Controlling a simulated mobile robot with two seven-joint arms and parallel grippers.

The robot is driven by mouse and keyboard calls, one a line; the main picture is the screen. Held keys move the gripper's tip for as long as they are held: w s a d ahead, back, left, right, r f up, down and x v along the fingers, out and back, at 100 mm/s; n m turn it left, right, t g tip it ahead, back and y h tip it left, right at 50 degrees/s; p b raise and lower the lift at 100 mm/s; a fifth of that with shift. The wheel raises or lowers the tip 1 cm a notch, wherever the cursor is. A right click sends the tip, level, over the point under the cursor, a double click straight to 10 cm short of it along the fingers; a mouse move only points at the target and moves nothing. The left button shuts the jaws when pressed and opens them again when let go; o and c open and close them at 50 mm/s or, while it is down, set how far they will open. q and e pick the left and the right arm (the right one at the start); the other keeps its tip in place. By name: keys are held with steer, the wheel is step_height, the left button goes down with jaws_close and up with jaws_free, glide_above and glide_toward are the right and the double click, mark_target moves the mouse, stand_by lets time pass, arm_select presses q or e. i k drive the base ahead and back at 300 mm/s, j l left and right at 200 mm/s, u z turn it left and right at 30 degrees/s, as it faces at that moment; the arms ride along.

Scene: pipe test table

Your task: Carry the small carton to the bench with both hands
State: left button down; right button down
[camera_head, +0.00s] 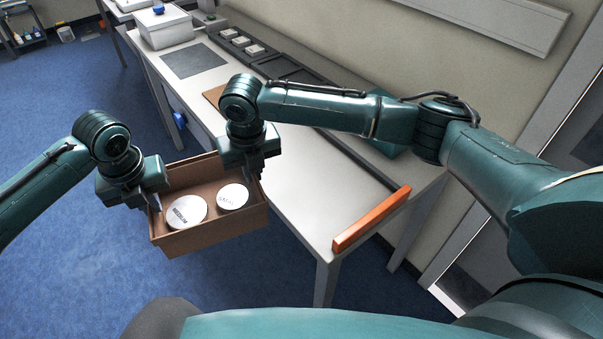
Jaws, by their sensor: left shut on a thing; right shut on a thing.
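The small carton (213,235) is a brown open-topped box with two round white lidded things (187,212) inside. It hangs above the blue floor beside the bench's left long side, roughly level. My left gripper (150,203) is shut on the carton's left wall. My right gripper (252,176) is shut on its right wall, near the bench edge. The fingertips are partly hidden by the walls. The bench (293,188) has a pale top and runs from the front right to the back left.
An orange bar (371,219) lies along the bench's near end. A dark mat (194,60), a white box (163,28) and dark trays (272,65) with small pale blocks occupy its far part. The middle of the bench top is clear. A wall stands behind it.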

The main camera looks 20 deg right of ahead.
mark_target(327, 195)
steer(key=k+l, duration=0.9)
steer(key=l, duration=0.2)
steer(key=i+l, duration=0.1)
steer(key=l, duration=0.15)
steer(key=i, duration=0.7)
